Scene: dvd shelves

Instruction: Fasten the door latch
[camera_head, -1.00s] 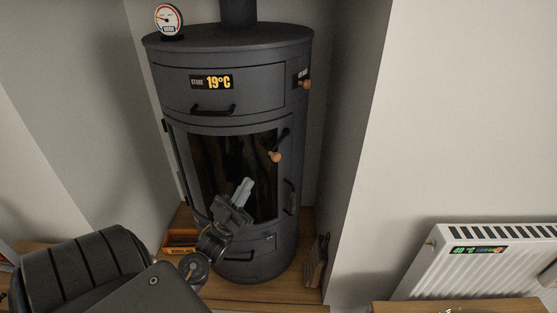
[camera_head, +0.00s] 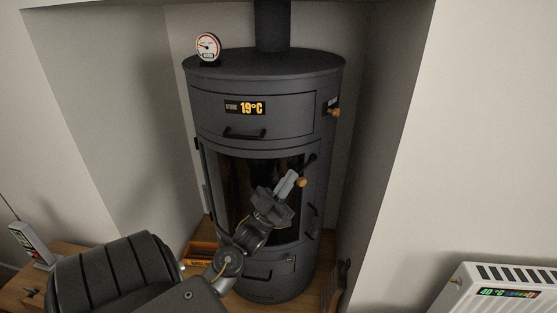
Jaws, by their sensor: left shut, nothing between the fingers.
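The dark grey stove (camera_head: 210,125) stands in a wall recess, with a curved glass door (camera_head: 228,180) in its front. The door latch is a dark lever with a wooden knob (camera_head: 302,182) at the right edge of the door; the lever slants down and left from its upper end to the knob. My left gripper (camera_head: 291,180) is shut and empty, in front of the glass just left of the knob. I cannot tell whether its fingertips touch the knob. My left arm hides the lower middle of the door. My right gripper is not in view.
A dial gauge (camera_head: 208,48) stands on the stove top. A second wooden knob (camera_head: 335,112) sticks out on the stove's upper right side. A kindling box (camera_head: 200,253) is on the floor at left. A white radiator (camera_head: 490,292) is at lower right.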

